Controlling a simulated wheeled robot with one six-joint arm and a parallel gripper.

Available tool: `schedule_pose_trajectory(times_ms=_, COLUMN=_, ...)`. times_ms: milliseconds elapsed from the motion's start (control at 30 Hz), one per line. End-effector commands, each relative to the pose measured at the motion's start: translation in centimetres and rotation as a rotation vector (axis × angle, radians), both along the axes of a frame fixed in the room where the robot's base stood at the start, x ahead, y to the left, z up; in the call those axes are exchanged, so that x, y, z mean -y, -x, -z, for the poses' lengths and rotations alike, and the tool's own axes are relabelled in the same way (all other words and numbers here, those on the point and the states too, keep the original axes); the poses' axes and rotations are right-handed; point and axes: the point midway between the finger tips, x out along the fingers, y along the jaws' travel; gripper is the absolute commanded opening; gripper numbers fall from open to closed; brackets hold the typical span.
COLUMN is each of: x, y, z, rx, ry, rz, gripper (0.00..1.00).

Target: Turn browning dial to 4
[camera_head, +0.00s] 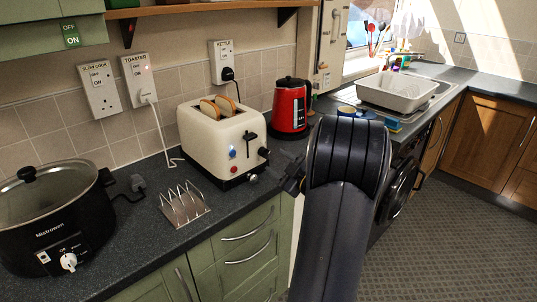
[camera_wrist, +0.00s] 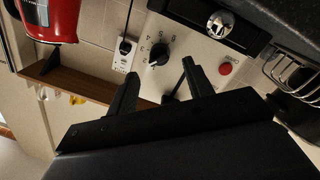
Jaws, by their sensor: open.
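The cream toaster (camera_head: 220,138) stands on the dark worktop with bread slices in its top slots. Its black browning dial (camera_wrist: 158,54) shows in the wrist view, ringed by small printed numbers. A pale mark on the dial seems to face the lower left of that view; I cannot tell surely which number it meets. In the head view the dial (camera_head: 263,153) is at the toaster's right front. My gripper (camera_head: 292,180) is just right of the toaster. In the wrist view my gripper (camera_wrist: 160,68) is open, fingers either side of the dial; contact is unclear.
A red kettle (camera_head: 290,107) stands behind the toaster. A metal toast rack (camera_head: 184,206) is in front of it, and a black slow cooker (camera_head: 55,220) at the left. A chrome knob (camera_wrist: 221,25) and a red button (camera_wrist: 225,69) sit near the dial.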

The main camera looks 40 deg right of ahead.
Motion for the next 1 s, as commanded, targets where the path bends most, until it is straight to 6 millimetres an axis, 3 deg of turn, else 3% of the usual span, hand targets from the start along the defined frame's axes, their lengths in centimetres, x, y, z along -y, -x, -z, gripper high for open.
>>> schedule_pose_trajectory(times_ms=100, x=-0.1, y=-2.4, z=-0.1, rx=0.000, ry=0.000, rz=-0.004, gripper=0.49)
schedule_pose_trajectory(times_ms=300, x=0.0, y=-4.8, z=0.0, rx=0.000, ry=0.000, rz=0.000, gripper=0.49)
schedule_pose_trajectory(times_ms=700, x=0.0, y=-5.5, z=0.0, rx=0.000, ry=0.000, rz=0.001, gripper=0.48)
schedule_pose_trajectory(times_ms=1000, x=0.0, y=-5.4, z=0.0, rx=0.000, ry=0.000, rz=0.001, gripper=0.24)
